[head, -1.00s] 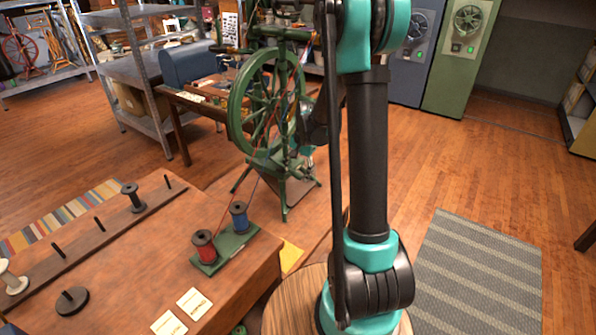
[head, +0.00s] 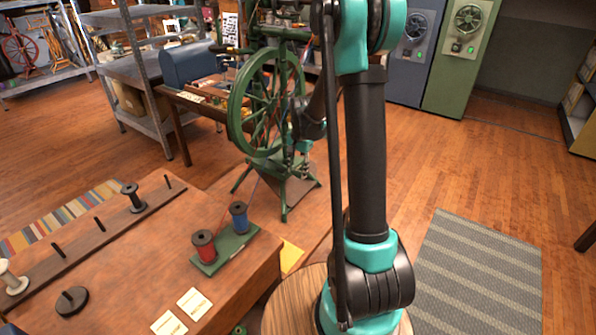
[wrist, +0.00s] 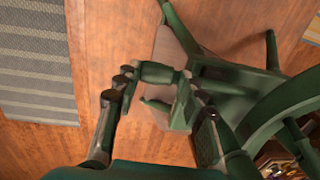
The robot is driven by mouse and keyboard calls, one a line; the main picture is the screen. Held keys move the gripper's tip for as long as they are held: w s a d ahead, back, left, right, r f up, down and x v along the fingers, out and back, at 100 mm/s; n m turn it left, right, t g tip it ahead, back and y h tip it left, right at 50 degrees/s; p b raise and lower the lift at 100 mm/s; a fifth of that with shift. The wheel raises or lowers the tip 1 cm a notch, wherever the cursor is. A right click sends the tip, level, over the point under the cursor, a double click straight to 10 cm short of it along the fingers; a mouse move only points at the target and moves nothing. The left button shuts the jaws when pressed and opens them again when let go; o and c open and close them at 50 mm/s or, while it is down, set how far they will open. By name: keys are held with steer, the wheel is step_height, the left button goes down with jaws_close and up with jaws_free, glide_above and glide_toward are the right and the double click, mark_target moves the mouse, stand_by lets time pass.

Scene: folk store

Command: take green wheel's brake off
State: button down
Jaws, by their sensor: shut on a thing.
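The green spinning wheel (head: 237,108) stands upright on its legs behind the work table in the head view, left of my arm. In the wrist view its rim (wrist: 262,122) curves along the right side. My gripper (wrist: 160,88) points down at the wheel's base, its two dark fingers on either side of a small green turned part (wrist: 157,72). It is shut on this part, which looks like the brake piece; the exact contact is partly hidden by the fingers.
A wooden table (head: 140,262) in front holds a red spool (head: 204,246) and a blue spool (head: 239,217) on a green stand, with thread running toward the wheel. A striped grey rug (head: 475,275) lies on open floor at right. Metal shelves (head: 150,75) stand behind left.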

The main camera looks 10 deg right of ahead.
steer(key=shift+r, duration=0.1)
steer(key=c, duration=0.9)
jaws_free()
step_height(320, 180, up, 12)
steer(key=shift+s+d, duration=0.25)
